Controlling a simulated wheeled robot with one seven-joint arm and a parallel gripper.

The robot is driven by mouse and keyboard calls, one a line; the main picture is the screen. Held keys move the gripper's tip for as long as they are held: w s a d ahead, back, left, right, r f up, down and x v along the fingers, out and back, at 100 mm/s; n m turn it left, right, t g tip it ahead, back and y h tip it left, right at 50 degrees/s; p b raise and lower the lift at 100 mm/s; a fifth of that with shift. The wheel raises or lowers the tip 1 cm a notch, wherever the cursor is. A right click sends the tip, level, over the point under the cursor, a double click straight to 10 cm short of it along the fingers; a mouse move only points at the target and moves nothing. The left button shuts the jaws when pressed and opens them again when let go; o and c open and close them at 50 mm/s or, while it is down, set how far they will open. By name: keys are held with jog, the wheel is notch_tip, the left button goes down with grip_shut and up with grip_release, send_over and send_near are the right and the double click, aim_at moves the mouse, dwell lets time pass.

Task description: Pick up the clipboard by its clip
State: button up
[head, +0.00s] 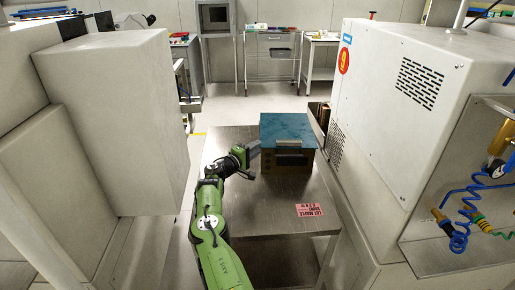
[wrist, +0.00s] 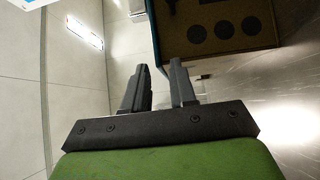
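I cannot make out a clipboard or its clip for sure in either view. My gripper (head: 252,150) is over the left part of the steel table (head: 250,217), beside the left side of a teal-topped brown box (head: 288,126). In the wrist view my gripper (wrist: 158,82) has its two dark fingers apart, with nothing between them. The box (wrist: 222,38) shows there beyond the fingers to the upper right, with dark round spots on its brown face.
A pink printed card (head: 309,210) lies on the table's right side. A large white machine (head: 395,100) stands close on the right and a pale cabinet (head: 120,120) on the left. A drawer cart (head: 272,50) stands far behind. The table's front is mostly clear.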

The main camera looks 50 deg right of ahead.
grip_shut()
dwell(0.3)
jog(key=shift+r, duration=0.1)
